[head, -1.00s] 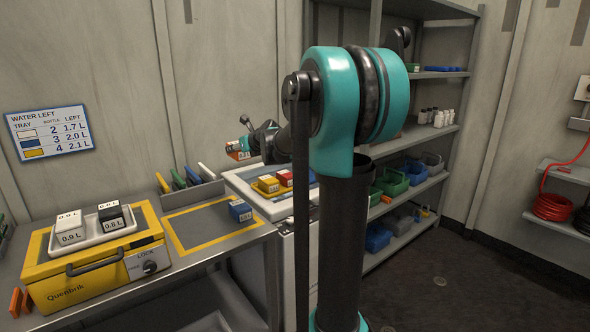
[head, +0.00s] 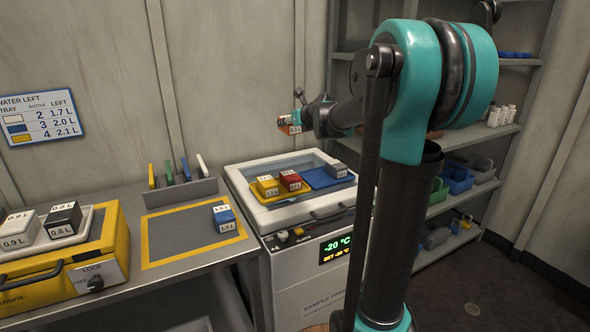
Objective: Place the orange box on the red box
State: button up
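The red box (head: 290,181) has a white label and sits on a yellow tray (head: 268,199) on top of the white freezer, beside a yellow box (head: 267,186). My gripper (head: 290,122) is at the far end of my arm, above and behind the red box in the picture. A small orange box (head: 289,128) with a white label is at its tip, and the gripper looks shut on it. The fingers are small and partly hidden. The orange box is clear of the red box.
A grey box (head: 337,169) is on the blue tray (head: 318,178) to the right. A blue box (head: 225,218) stands on the bench left of the freezer (head: 320,270). Upright coloured plates (head: 178,174) stand behind it. Shelves (head: 483,135) are at the right.

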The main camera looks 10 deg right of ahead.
aim_at(290, 175)
notch_tip(290, 175, down, 18)
jog(key=shift+r, duration=0.1)
dwell(0.4)
jog(key=o, duration=1.3)
